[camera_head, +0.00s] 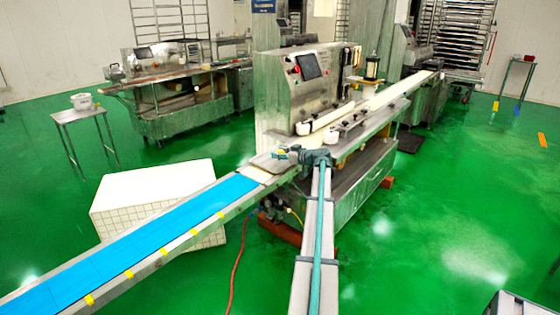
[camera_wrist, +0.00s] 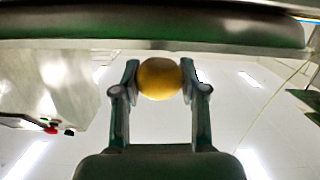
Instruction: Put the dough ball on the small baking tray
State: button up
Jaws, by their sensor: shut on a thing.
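My gripper (camera_wrist: 160,82) is shut on the dough ball (camera_wrist: 159,79), a round yellow-orange ball pinched between its two fingertips in the wrist view. In the head view my gripper (camera_head: 288,154) is at the near end of the encrusting machine (camera_head: 300,85), by the top end of the blue belt. The ball is very small there, a yellowish spot between the fingers. I cannot pick out the small baking tray for certain in either view. A flat grey plate (camera_head: 262,169) lies just below my gripper in the head view; I cannot tell if it is a tray.
The blue conveyor belt (camera_head: 130,247) runs to the lower left, with a white tiled block (camera_head: 150,190) beside it. A small table (camera_head: 85,115) with a white tub stands at left. A metal-edged object (camera_head: 515,303) shows at bottom right. Open green floor lies at right.

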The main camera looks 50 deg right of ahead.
aim_at(280, 164)
jog(key=shift+w+d+f, duration=0.15)
jog(key=shift+f, duration=1.65)
jog(key=shift+f+b, duration=0.2)
jog(key=shift+b, duration=0.1)
jog(key=o, duration=1.1)
jog(key=shift+r, duration=0.15)
jog(key=shift+r+p, duration=0.1)
jog(key=shift+p, duration=0.3)
jog(key=s, duration=0.4)
jog(key=s+r, duration=0.1)
jog(key=s, duration=0.3)
jog(key=s+r+b, duration=0.1)
jog(key=s, duration=0.2)
jog(key=shift+s+a+r, duration=0.15)
jog(key=shift+s+a, duration=0.05)
jog(key=shift+s, duration=0.2)
